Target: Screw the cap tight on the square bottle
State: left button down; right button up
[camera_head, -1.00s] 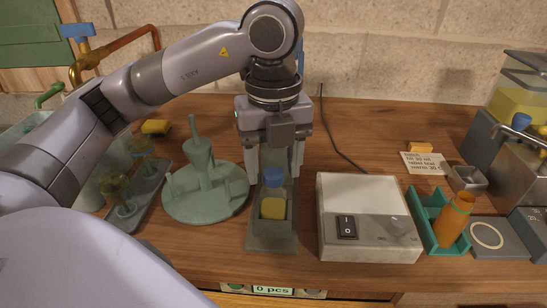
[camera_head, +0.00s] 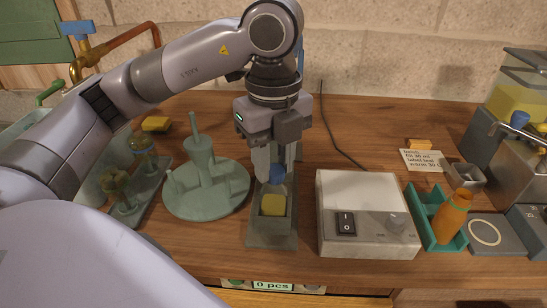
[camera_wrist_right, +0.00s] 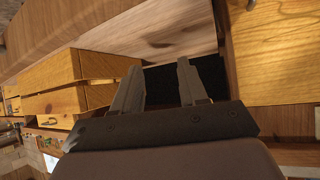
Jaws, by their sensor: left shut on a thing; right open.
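The square bottle (camera_head: 273,205) holds yellow liquid and stands upright in a grey-green holder (camera_head: 272,238) near the front middle of the bench. The blue cap (camera_head: 277,174) is on top of the bottle. My left gripper (camera_head: 275,177) comes down from above with its fingers around the cap, shut on it. The fingers partly hide the cap and the bottle's neck, so I cannot tell how far the cap is threaded. My right gripper (camera_wrist_right: 160,82) shows only in the right wrist view, open and empty, away from the bottle by wooden drawers.
A white box with a switch (camera_head: 368,225) stands close right of the holder. A green round stand (camera_head: 206,200) is close on the left. An orange bottle (camera_head: 453,213) lies tilted in a teal cradle (camera_head: 419,210). Wooden drawers (camera_wrist_right: 75,97) are near my right gripper.

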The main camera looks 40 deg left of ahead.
pick_arm(q)
jog(key=shift+f+m+b, duration=0.1)
jog(key=shift+m+b, duration=0.25)
jog(key=shift+m, duration=0.45)
pick_arm(e)
jog(key=shift+f, duration=0.35)
pick_arm(q)
jog(key=shift+m, duration=1.2)
pick_arm(e)
jog(key=shift+f, duration=0.25)
pick_arm(q)
jog(key=m, duration=0.3)
jog(key=shift+s+b, duration=0.15)
jog(key=shift+b, duration=0.15)
jog(key=m, duration=0.2)
jog(key=shift+m, duration=0.3)
pick_arm(e)
jog(key=shift+f, duration=0.1)
pick_arm(q)
jog(key=m, duration=0.4)
pick_arm(e)
jog(key=shift+f, duration=0.2)
pick_arm(q)
jog(key=m, duration=0.5)
jog(key=shift+m+b, duration=0.35)
jog(key=shift+m, duration=0.05)
pick_arm(e)
jog(key=shift+f, duration=0.1)
